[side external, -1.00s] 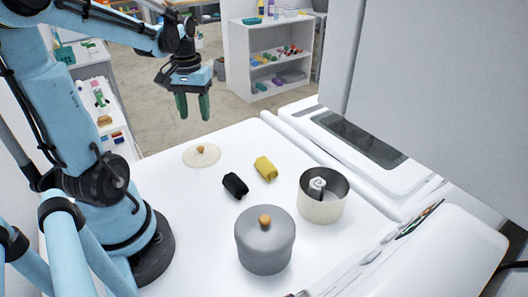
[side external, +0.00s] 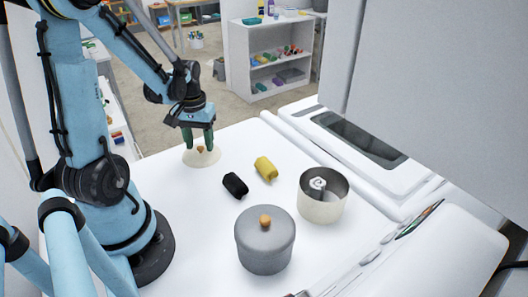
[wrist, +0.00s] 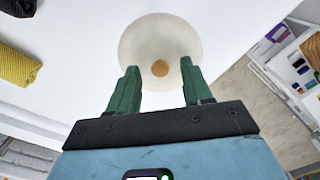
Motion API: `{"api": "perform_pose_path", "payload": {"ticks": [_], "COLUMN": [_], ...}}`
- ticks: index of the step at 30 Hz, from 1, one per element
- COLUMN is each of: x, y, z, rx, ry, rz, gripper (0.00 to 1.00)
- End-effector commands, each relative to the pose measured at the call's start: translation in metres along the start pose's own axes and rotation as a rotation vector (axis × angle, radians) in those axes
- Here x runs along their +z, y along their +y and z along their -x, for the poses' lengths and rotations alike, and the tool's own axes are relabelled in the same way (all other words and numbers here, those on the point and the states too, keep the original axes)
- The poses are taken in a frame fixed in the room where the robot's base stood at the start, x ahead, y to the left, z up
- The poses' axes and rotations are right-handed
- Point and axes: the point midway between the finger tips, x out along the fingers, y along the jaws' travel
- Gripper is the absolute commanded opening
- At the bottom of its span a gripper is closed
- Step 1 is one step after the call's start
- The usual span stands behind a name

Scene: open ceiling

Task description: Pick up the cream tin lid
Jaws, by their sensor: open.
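The cream tin lid (side external: 201,158) lies flat on the white table, with a small wooden knob on top. It also shows in the wrist view (wrist: 145,38), its knob between the fingertips in the picture. My gripper (side external: 198,146) is open, its green fingers pointing down over the lid, one on each side of the knob. In the wrist view the gripper (wrist: 157,78) holds nothing. I cannot tell whether the fingertips are level with the knob or still above it.
A black rolled cloth (side external: 235,186) and a yellow one (side external: 266,168) lie right of the lid. A grey lidded pot (side external: 264,248) and an open cream tin (side external: 322,203) with a rolled cloth inside stand nearer the front. The table's far edge lies just behind the lid.

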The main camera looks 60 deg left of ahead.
Motion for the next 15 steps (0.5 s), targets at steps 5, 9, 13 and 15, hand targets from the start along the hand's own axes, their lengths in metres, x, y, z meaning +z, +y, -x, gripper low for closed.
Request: {"api": "perform_pose_path", "payload": {"ticks": [5,9,13,15], "x": [0.0002,0.0003,0.0003,0.0002], "y": [0.0,-0.0001,-0.0001,-0.0001], "z": [-0.0072,-0.0074,-0.0072,-0.0072], "rx": [-0.001,-0.001,-0.001,-0.001], "ry": [0.001,0.0,0.0,0.0], "rz": [0.0,0.0,0.0,0.0], "gripper": [0.5,0.5,0.4,0.3]}}
